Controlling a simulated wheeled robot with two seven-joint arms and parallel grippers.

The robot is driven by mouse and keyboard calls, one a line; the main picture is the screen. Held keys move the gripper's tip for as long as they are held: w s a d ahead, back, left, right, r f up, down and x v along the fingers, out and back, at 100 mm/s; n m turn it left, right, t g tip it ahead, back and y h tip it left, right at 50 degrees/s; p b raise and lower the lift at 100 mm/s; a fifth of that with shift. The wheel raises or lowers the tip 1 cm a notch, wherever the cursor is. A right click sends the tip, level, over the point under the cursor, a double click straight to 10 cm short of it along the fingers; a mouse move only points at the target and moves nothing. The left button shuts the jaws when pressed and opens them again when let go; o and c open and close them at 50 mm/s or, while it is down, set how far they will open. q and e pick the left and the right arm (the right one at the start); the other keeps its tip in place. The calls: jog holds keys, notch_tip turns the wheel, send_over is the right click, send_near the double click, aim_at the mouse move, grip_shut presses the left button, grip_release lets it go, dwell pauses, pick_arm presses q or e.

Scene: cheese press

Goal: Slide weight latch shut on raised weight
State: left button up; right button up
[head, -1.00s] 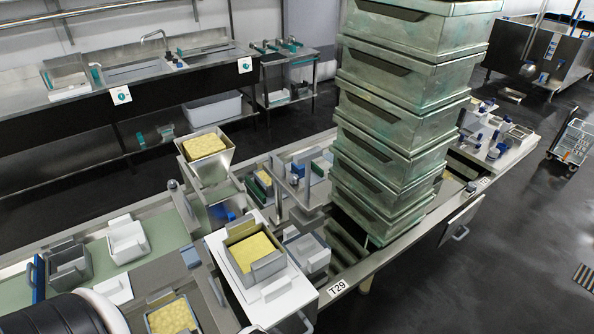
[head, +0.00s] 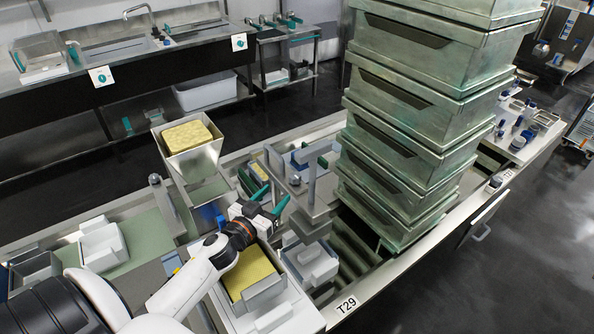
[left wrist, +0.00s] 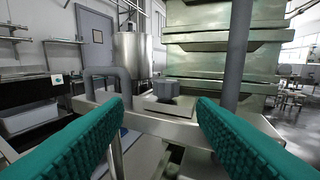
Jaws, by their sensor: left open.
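My left gripper (head: 270,200) reaches in from the left with its teal fingers apart, beside the grey press frame (head: 318,165). In the left wrist view its open teal fingers (left wrist: 155,135) have nothing between them. A grey knob (left wrist: 167,88) on a flat metal plate (left wrist: 150,104) stands ahead of the gap. A grey bent bar (left wrist: 107,73) is to its left and an upright grey post (left wrist: 239,50) to its right. A grey block (head: 308,226) sits low on the press in the head view. I cannot tell for sure which part is the weight latch.
A tall stack of green metal bins (head: 425,110) stands just right of the press. A hopper with a yellow block (head: 188,137) is behind my left arm, and a tray with a yellow block (head: 250,272) lies below it.

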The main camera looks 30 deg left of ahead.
aim_at(298, 173)
pick_arm(q)
jog(key=w, duration=0.2)
jog(key=w+p, duration=0.1)
jog(key=w, duration=0.5)
jog(key=shift+w+d+r, duration=0.2)
jog(key=shift+d+r, duration=0.05)
jog(key=shift+r, duration=0.15)
jog(key=shift+w+d, duration=0.1)
jog(key=shift+w, duration=1.25)
jog(key=c, duration=0.6)
grip_shut()
pick_arm(e)
jog(key=shift+s+d+r, duration=0.15)
jog(key=shift+s+d, duration=0.15)
jog(key=shift+s, duration=0.25)
jog(key=shift+s+d+r, duration=0.15)
jog(key=shift+s+d, duration=0.15)
jog(key=shift+s, duration=0.25)
